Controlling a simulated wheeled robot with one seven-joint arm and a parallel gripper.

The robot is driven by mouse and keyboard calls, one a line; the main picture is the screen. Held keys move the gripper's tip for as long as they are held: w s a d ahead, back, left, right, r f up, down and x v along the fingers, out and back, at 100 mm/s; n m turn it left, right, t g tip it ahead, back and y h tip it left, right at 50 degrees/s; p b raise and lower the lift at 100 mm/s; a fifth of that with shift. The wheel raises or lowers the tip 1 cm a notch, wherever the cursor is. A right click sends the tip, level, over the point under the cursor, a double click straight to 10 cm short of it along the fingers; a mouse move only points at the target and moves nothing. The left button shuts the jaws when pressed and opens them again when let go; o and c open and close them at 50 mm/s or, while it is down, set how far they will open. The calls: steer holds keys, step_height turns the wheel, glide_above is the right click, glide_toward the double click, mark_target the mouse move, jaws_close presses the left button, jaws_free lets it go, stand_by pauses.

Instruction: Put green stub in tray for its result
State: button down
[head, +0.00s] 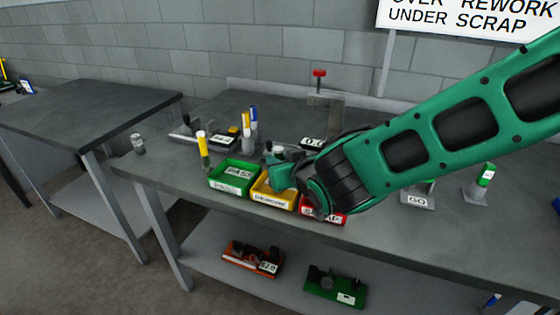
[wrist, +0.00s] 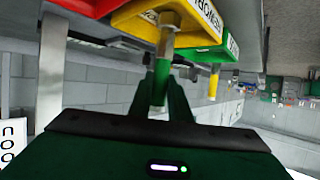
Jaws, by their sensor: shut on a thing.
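My gripper (wrist: 160,98) is shut on the green stub (wrist: 165,45), a metal rod with a green end between the fingers. In the wrist view, which looks upside down, the bare metal end overlaps the yellow tray (wrist: 130,12); I cannot tell whether it touches it. In the head view my gripper (head: 277,170) is over the yellow tray (head: 262,196), and the held stub is not clearly seen. The green tray (head: 232,187), marked PASS, is left of the yellow one. The red tray (head: 338,217) is on the right, partly hidden by my arm.
A yellow-topped stub (head: 203,150) stands left of the green tray. White and blue stubs (head: 253,120) stand behind the trays. A red-knobbed fixture (head: 319,85) is behind. A GO block (head: 417,200) and green-topped piece (head: 482,183) are to the right. A sign (head: 470,18) mentions rework and scrap.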

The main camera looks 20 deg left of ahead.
steer(key=c, duration=1.6)
jaws_free()
steer(key=shift+f, duration=0.1)
steer(key=shift+c, duration=0.2)
steer(key=v, duration=1.2)
